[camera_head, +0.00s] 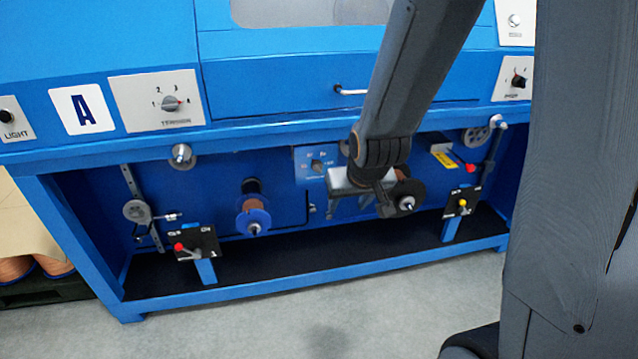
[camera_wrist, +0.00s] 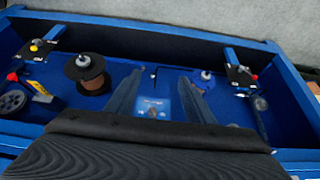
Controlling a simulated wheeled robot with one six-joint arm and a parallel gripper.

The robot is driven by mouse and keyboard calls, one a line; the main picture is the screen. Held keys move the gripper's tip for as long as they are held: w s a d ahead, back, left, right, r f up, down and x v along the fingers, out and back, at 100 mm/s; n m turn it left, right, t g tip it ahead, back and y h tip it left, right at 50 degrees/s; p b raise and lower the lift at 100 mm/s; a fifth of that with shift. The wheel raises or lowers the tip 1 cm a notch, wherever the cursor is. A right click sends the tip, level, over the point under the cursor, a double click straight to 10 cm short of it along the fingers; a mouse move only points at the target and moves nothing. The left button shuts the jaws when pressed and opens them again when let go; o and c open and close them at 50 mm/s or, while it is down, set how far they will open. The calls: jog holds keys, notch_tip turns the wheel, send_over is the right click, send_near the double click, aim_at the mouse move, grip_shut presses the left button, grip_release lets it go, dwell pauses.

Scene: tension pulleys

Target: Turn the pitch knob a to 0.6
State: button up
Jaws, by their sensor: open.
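A small knob (camera_head: 318,165) sits on a light blue panel (camera_head: 301,176) on the recessed back wall of the blue machine, beside my gripper. Its printed marks are too small to read surely, so I cannot confirm that it is pitch knob a. In the wrist view the same panel (camera_wrist: 160,101) and its knob (camera_wrist: 152,113) show between my two fingers. My gripper (camera_head: 357,203) is open and empty, reaching into the recess just right of the panel. In the wrist view the gripper (camera_wrist: 160,78) has its fingers apart, with the dark wrist housing hiding the lower part.
A blue-flanged spool (camera_head: 253,222) is left of the panel, and a black-flanged spool (camera_head: 405,200) is close behind my gripper.

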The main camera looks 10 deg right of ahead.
jog(key=w+f+t+b, duration=0.3)
jog(key=w+f+b, duration=0.1)
jog(key=w, duration=0.4)
jog(key=w+f+t+b, duration=0.3)
jog(key=w+f+b, duration=0.15)
jog(key=w, duration=0.25)
jog(key=t+b, duration=0.6)
jog(key=b, duration=0.2)
send_near(319, 170)
jog(key=w, duration=0.3)
jog(key=w+b, duration=0.1)
jog(key=w, duration=0.5)
jog(key=shift+w+f, duration=0.15)
jog(key=c, duration=1.1)
